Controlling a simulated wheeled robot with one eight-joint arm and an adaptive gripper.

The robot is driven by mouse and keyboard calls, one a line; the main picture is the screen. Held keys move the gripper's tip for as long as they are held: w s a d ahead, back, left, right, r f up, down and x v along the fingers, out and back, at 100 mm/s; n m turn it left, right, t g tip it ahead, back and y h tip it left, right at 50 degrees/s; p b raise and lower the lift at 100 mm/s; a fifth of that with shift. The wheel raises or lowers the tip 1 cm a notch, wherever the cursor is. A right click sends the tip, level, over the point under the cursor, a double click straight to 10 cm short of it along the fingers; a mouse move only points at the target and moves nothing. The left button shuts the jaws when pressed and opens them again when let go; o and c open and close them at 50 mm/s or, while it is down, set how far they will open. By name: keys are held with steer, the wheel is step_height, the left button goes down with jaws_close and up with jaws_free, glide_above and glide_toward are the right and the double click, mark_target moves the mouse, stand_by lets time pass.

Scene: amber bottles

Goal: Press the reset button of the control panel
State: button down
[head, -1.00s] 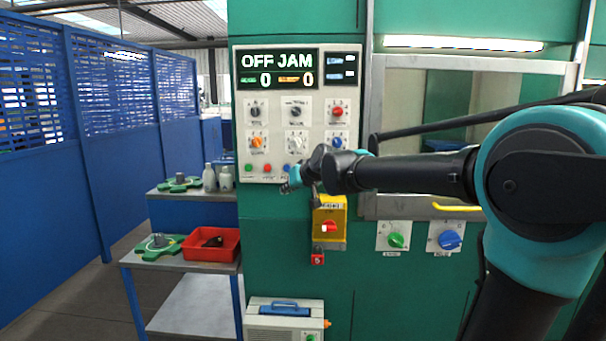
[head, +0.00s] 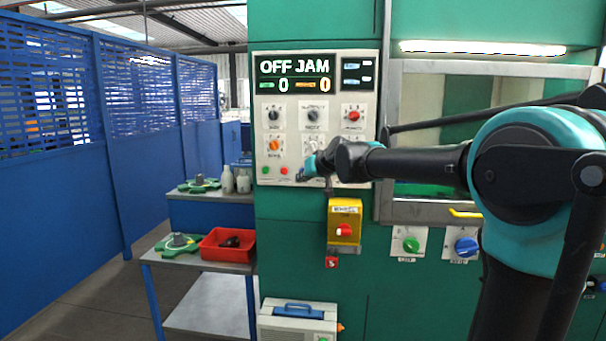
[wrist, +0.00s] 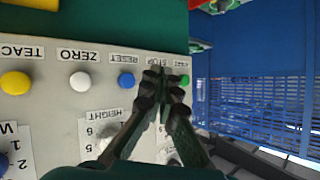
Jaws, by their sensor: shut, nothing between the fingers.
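The control panel (head: 262,130) is a pale board on the green machine. Its display (head: 297,74) reads OFF JAM with two zeros. In the wrist view the panel appears upside down, and the blue button (wrist: 126,81) has the RESET label (wrist: 130,59). My gripper (wrist: 163,80) is shut and empty, its tips over the STOP label area, right of the blue button in that picture. It hides the button at STOP. In the head view my gripper (head: 303,176) is at the bottom button row, just right of the red button (head: 284,171). I cannot tell whether it touches the panel.
A white button (wrist: 80,81), a yellow button (wrist: 15,83) and a green button (wrist: 185,79) share the row. Knobs lie close by. A yellow box with a red knob (head: 344,230) sticks out below the panel. A shelf with a red bin (head: 228,244) stands left.

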steer(key=shift+w+d, duration=0.1)
steer(key=shift+w, duration=2.6)
steer(key=shift+w, duration=0.15)
steer(key=shift+w, duration=0.25)
steer(key=shift+w, duration=0.45)
steer(key=shift+s, duration=0.9)
steer(key=shift+s, duration=0.1)
steer(key=s, duration=0.4)
steer(key=shift+s, duration=0.4)
